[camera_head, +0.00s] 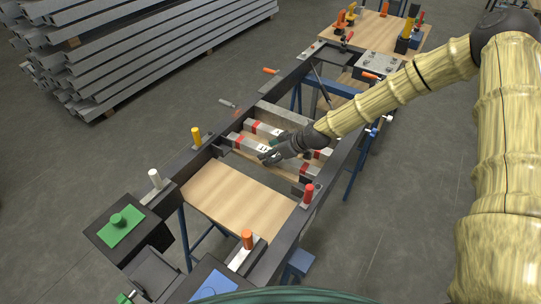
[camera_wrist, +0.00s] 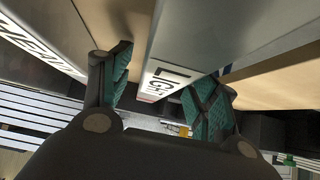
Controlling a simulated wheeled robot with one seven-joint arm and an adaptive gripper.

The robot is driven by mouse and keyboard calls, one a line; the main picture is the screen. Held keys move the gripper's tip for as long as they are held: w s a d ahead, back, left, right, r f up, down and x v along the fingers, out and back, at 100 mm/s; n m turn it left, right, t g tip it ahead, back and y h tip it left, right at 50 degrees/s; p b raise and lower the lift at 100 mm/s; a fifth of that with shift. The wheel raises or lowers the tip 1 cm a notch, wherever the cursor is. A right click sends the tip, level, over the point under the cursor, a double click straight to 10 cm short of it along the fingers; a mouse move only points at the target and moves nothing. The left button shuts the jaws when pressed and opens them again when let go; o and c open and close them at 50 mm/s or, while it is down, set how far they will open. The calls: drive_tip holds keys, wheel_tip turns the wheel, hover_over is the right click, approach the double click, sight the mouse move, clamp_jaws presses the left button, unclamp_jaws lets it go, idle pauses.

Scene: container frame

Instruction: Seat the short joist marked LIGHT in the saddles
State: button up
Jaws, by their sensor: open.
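The short joist marked LIGHT (camera_wrist: 215,35) is grey with a white label, and in the wrist view it lies between my open gripper's fingers (camera_wrist: 170,70). The right finger covers part of the label's edge. No firm grip shows. In the head view my gripper (camera_head: 268,156) is over the nearer of two grey joists with red bands (camera_head: 248,144), hiding its middle. The other banded joist (camera_head: 266,129) lies just behind it. A second lettered joist (camera_wrist: 45,35) shows at the left of the wrist view, its word not fully readable. I cannot make out the saddles.
Dark side rails (camera_head: 335,165) flank the joists, with colored upright handles along them. A wooden board (camera_head: 235,200) lies in front, and a plain grey crosspiece (camera_head: 283,114) lies behind. Stacked grey beams (camera_head: 140,50) stand at the upper left.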

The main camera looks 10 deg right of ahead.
drive_tip(key=c, duration=1.3)
drive_tip(key=shift+w+r, duration=0.1)
clamp_jaws()
drive_tip(key=shift+r, duration=0.1)
